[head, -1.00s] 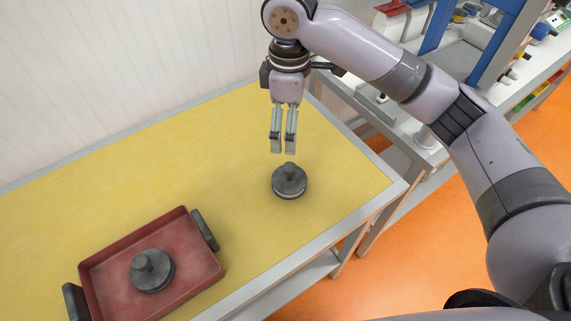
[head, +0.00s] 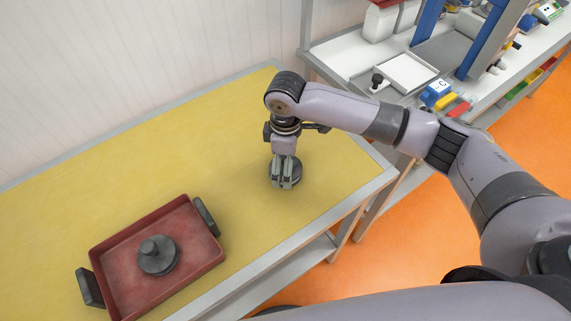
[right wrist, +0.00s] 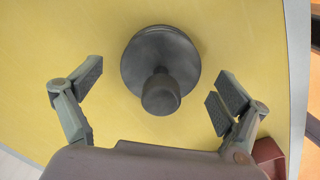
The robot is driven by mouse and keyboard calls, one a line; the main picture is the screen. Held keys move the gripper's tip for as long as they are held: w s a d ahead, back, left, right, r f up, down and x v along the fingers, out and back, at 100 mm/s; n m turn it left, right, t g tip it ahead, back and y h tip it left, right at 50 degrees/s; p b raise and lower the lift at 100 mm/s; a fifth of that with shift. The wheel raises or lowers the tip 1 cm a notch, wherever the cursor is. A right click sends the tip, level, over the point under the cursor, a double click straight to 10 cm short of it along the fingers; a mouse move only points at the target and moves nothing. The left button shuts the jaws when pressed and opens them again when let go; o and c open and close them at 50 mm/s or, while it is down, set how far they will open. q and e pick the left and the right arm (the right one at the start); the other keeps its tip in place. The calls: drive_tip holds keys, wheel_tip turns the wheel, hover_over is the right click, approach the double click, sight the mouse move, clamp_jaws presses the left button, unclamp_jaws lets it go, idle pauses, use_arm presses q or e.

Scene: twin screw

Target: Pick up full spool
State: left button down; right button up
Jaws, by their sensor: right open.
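A dark grey spool with a round flange and a knob on top stands on the yellow table top; in the head view this spool (head: 296,172) is partly hidden by my right gripper (head: 283,184). In the right wrist view the spool (right wrist: 150,52) shows whole, its knob towards the camera. My right gripper (right wrist: 157,90) is open there, with one finger on each side of the knob and gaps on both sides. A second, similar dark spool (head: 158,257) stands in the red tray. I cannot tell from the look which spool is full. My left gripper is not in view.
The red tray (head: 118,284) with dark handles lies at the left front of the yellow table (head: 110,195). A white wall stands behind. A second bench (head: 348,62) with a flat tray and several small parts stands at the back right. The table around the near spool is clear.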

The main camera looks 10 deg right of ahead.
drive_tip(key=shift+f, duration=0.5)
drive_tip(key=c, duration=1.3)
